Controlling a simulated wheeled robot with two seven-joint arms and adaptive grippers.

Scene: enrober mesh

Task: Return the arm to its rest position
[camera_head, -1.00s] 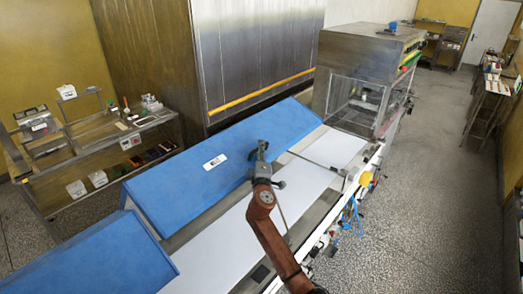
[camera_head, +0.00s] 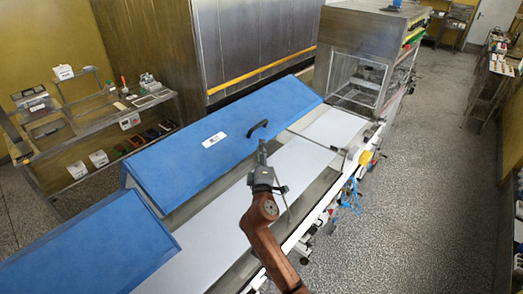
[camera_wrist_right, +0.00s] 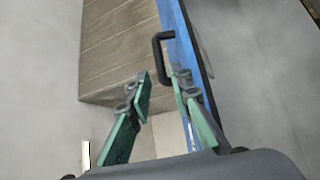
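My right arm reaches in from the bottom of the head view. Its gripper (camera_head: 262,148) is above the white belt (camera_head: 215,222), just short of the black handle (camera_head: 258,128) on the blue lid (camera_head: 205,150). My left gripper is in neither view.
A second blue cover (camera_head: 95,250) lies at lower left. A glazed metal machine (camera_head: 365,55) stands at the belt's far end. A shelf (camera_head: 95,140) with small items is at left. The grey floor (camera_head: 430,180) at right is open.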

